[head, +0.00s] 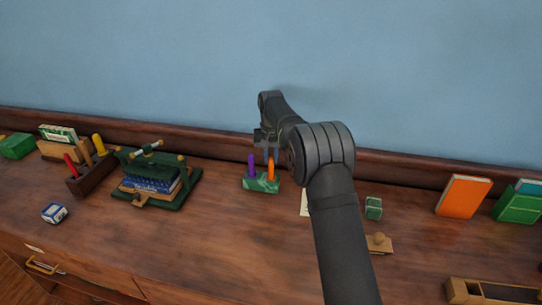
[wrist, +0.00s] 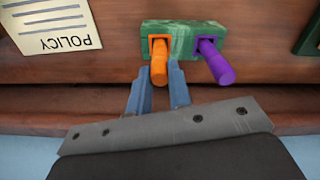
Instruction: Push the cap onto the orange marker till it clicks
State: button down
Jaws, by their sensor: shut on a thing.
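The orange marker (head: 270,172) stands upright in a green marbled holder (head: 262,186), to the right of a purple marker (head: 251,167). In the wrist view the orange marker (wrist: 159,62) rises from a square hole in the holder (wrist: 183,26), and the purple marker (wrist: 216,62) is beside it. My gripper (head: 269,156) is over the orange marker, its blue-grey fingers on either side of its upper end. It is shut on the orange marker. No seam between cap and barrel can be made out, and no separate cap shows.
A green press with books (head: 155,183) and a wooden pen tray (head: 91,174) stand left. A paper marked POLICY (wrist: 55,22) lies beside the holder. An orange book (head: 463,196) and a small green box (head: 373,208) are right. The front desktop is mostly clear.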

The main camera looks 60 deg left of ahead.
jog(key=shift+f, duration=0.1)
jog(key=c, duration=0.8)
grip_release()
jog(key=shift+o, duration=0.2)
jog(key=shift+r, duration=3.55)
jog(key=shift+f, duration=3.2)
jog(key=shift+r, duration=3.3)
